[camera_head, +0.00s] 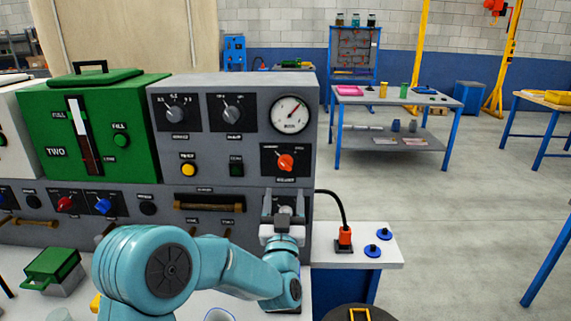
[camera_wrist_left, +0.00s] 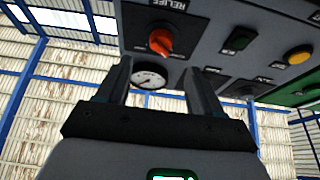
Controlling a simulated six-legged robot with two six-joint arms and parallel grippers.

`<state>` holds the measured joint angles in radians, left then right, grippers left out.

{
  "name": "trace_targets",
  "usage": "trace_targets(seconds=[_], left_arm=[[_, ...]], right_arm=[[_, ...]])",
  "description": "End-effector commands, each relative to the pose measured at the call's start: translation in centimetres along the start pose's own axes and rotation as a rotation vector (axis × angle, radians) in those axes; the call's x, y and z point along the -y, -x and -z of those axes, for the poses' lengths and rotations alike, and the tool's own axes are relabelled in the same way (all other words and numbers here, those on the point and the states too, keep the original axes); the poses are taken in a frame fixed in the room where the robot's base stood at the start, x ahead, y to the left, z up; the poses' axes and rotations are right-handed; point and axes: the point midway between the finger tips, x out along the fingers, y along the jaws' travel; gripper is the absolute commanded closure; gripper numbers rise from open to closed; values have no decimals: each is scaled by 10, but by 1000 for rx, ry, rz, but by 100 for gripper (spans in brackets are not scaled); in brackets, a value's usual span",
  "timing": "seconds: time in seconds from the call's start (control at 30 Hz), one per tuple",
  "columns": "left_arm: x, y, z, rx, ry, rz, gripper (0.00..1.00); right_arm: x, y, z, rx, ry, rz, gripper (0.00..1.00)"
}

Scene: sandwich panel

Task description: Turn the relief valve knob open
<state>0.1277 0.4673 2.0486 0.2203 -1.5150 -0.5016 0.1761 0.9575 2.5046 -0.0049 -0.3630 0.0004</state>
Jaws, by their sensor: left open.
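The relief valve knob (camera_head: 286,162) is orange-red on a black plate at the lower right of the grey panel. Its pointer is tilted off to one side. In the left wrist view the knob (camera_wrist_left: 160,41) appears upside down, just past the fingertips and roughly between them. My left gripper (camera_head: 284,199) is open and empty, just below the knob in the head view. Its two dark fingers (camera_wrist_left: 156,72) stand apart in the wrist view, with no contact on the knob visible. My right gripper is not in view.
A pressure gauge (camera_head: 291,115) is above the knob. A green switch (camera_head: 236,166) and yellow button (camera_head: 188,170) are left of it. A brown handle (camera_head: 208,206) projects below.

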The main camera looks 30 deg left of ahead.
Motion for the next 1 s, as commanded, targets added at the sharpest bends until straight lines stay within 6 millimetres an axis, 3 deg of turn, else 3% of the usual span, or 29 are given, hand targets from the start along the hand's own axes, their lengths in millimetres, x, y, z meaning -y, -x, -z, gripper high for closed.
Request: trace_targets(seconds=[0.2,0.4,0.8,0.83,1.0], left_arm=[[1,-54,2,0,-1,2,34],[1,-85,0,1,-1,2,34],[1,-96,-2,1,-1,0,34],[1,-96,-2,1,0,0,37],[1,-96,-2,1,0,1,90]], right_arm=[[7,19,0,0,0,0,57],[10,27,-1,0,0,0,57],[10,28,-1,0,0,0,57],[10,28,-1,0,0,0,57],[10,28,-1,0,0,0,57]])
